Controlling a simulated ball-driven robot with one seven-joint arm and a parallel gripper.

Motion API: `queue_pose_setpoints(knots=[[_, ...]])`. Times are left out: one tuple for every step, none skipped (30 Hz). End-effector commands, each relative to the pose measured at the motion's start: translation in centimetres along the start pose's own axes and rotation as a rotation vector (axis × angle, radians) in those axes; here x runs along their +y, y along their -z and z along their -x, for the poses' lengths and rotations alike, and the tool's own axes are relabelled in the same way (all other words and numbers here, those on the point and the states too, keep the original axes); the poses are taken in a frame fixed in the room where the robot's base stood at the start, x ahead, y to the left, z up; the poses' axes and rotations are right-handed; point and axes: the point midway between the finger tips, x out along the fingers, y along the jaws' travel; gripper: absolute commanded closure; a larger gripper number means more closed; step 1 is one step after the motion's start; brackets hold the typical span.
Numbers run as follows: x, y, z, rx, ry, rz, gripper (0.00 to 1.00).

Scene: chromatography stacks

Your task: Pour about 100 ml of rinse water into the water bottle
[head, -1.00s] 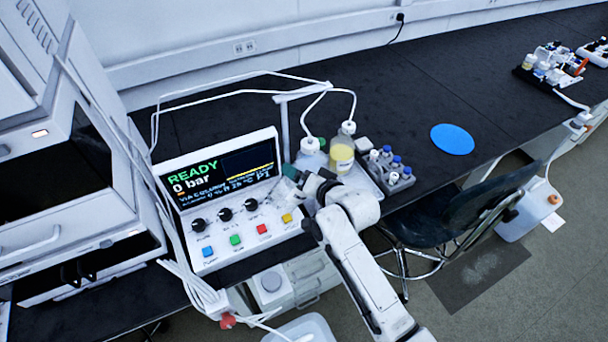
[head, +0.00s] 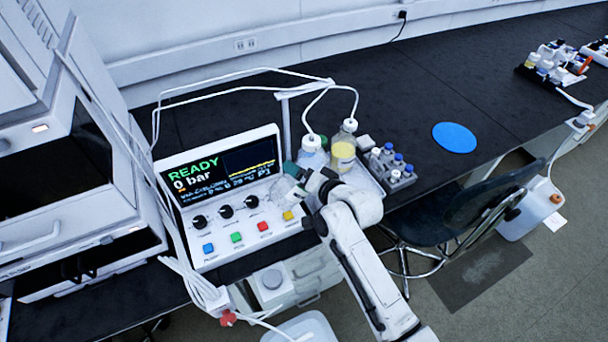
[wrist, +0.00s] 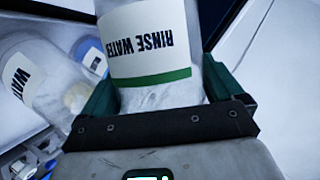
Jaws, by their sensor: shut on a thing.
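My gripper (wrist: 160,100) is shut around a clear bottle with a white label reading RINSE WATER (wrist: 148,45) and a green stripe. The label reads upside down in the wrist view. In the head view my gripper (head: 296,178) holds the rinse water bottle (head: 284,190) tilted over the right part of the console; its mouth cannot be made out. The water bottle (head: 312,158) stands just behind my gripper, with a white cap and tube on top. In the wrist view the water bottle (wrist: 50,85) is at the left, its label partly cut off, apart from the held bottle.
A bottle with yellow liquid (head: 342,157) stands right of the water bottle. A rack of small capped vials (head: 392,167) is beside it. The console (head: 230,200) with knobs and buttons is at left. White tubing (head: 235,88) arches above. Bench around the blue disc (head: 454,138) is clear.

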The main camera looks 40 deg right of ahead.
Motion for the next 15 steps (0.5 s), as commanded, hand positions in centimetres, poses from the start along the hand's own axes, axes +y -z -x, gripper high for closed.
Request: queue_pose_setpoints(knots=[[-0.13, 0.16, -0.01, 0.002, 0.008, -0.011, 0.69], [-0.10, 0.11, -0.04, -0.001, 0.014, -0.024, 0.69], [-0.06, 0.06, -0.07, -0.004, 0.021, -0.044, 0.69], [-0.07, 0.01, -0.09, -0.008, 0.028, -0.058, 0.69], [-0.09, -0.02, -0.10, -0.010, 0.033, -0.070, 0.69], [-0.12, -0.07, -0.11, -0.014, 0.038, -0.082, 0.69], [-0.14, -0.07, -0.11, -0.015, 0.040, -0.086, 0.69], [-0.16, -0.08, -0.11, -0.015, 0.041, -0.089, 0.69], [-0.17, -0.07, -0.10, -0.016, 0.041, -0.090, 0.69], [-0.18, -0.07, -0.10, -0.016, 0.041, -0.089, 0.69], [-0.18, -0.07, -0.10, -0.015, 0.041, -0.089, 0.69], [-0.17, -0.07, -0.10, -0.015, 0.041, -0.089, 0.69], [-0.17, -0.07, -0.10, -0.015, 0.041, -0.089, 0.69], [-0.17, -0.07, -0.10, -0.015, 0.041, -0.089, 0.69], [-0.17, -0.06, -0.10, -0.015, 0.041, -0.089, 0.69]])
